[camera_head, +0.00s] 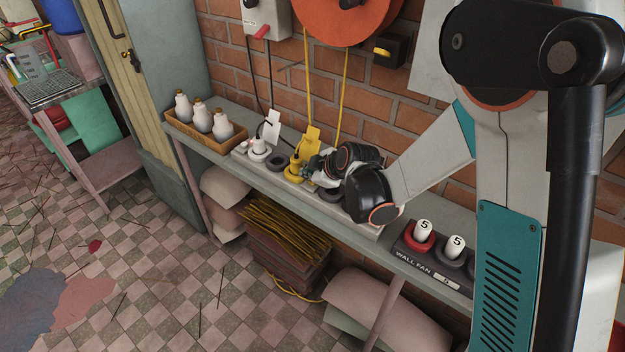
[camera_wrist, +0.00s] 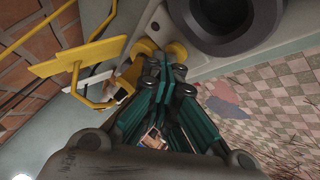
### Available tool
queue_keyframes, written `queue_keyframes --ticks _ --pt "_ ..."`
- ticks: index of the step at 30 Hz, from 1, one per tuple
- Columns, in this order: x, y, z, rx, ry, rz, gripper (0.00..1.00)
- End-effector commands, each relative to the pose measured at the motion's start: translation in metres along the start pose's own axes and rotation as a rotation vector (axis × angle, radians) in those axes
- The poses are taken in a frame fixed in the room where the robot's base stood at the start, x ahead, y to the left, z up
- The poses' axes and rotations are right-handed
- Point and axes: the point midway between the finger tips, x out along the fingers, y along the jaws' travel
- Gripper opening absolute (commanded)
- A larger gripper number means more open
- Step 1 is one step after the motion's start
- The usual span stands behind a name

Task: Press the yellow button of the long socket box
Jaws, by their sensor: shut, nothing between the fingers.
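The long socket box (camera_head: 357,222) is a pale grey strip lying along the shelf, with round sockets. A yellow plug (camera_head: 294,169) with a yellow tag and cord stands in it. My gripper (camera_head: 313,168) is shut and empty, low over the box just right of the yellow plug. In the wrist view its teal fingers (camera_wrist: 165,68) come together beside small rounded yellow parts (camera_wrist: 177,51) at the edge of the box. One of these may be the yellow button; the fingertips partly hide it, and I cannot tell whether they touch. A dark socket (camera_wrist: 228,15) is close by.
A white plug (camera_head: 259,148) with a tag stands at the box's left end. A wooden tray of white bottles (camera_head: 200,120) is farther left. A "WALL FAN" box (camera_head: 428,259) is on the right. The brick wall (camera_head: 275,80) and hanging cords are close behind.

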Motion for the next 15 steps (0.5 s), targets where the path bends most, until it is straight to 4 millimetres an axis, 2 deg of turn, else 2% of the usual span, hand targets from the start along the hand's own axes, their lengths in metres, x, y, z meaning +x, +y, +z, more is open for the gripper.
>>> queue_keyframes --ticks 15 --pt "-0.0060 0.0045 -0.0043 0.000 0.000 0.000 0.00"
